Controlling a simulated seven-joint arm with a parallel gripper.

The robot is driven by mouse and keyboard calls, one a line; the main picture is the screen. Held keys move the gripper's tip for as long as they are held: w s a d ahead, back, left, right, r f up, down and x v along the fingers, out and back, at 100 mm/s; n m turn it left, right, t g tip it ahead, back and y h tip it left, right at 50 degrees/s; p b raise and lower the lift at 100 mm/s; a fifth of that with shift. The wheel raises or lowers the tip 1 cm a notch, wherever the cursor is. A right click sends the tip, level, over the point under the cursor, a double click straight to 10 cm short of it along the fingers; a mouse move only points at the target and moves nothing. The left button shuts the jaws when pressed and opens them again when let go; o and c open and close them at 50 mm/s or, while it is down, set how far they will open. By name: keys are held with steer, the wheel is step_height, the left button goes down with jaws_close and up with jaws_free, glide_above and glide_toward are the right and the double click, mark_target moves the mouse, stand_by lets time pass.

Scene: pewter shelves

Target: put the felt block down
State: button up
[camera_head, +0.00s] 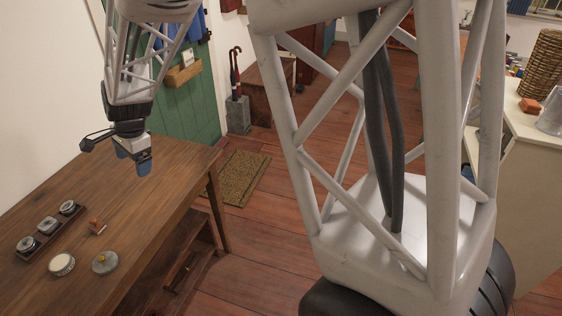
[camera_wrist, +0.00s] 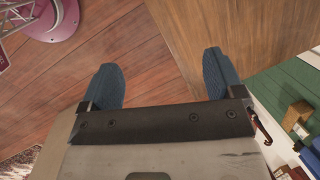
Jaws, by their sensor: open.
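My gripper (camera_head: 143,168) is open above the far end of the wooden table (camera_head: 150,195). In the wrist view its two blue fingers (camera_wrist: 160,78) stand wide apart with nothing between them. A small orange block (camera_head: 530,106) lies on the pale counter (camera_head: 525,128) at the right, far from my gripper; it may be the felt block. A small orange-brown item (camera_head: 97,227) also sits on the wooden table, nearer the camera than my gripper. I cannot tell for sure which is felt. Neither touches my gripper.
A dark tray with several round tins (camera_head: 47,225), a pale round tin (camera_head: 61,264) and a grey lidded round item (camera_head: 105,262) are on the table. A wicker basket (camera_head: 543,62) and grey bucket (camera_head: 552,112) stand on the counter. The table's far end is clear.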

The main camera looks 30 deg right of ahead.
steer(key=s+d+r+n, duration=0.3)
steer(key=s+d+r, duration=0.3)
steer(key=d, duration=0.2)
steer(key=s+d+r+n+h, duration=0.1)
steer(key=s+d+n, duration=0.2)
steer(key=s+d, duration=0.3)
steer(key=s+d+r+n+t, duration=0.1)
steer(key=s+d+n, duration=0.2)
steer(key=s, duration=1)
steer(key=s+d+r+n+h, duration=0.1)
steer(key=s+d+n, duration=0.2)
steer(key=s+d, duration=0.6)
steer(key=shift+s+r+t+h, duration=0.15)
steer(key=shift+s+t+h, duration=0.15)
steer(key=shift+s+t, duration=0.15)
steer(key=shift+o, duration=0.5)
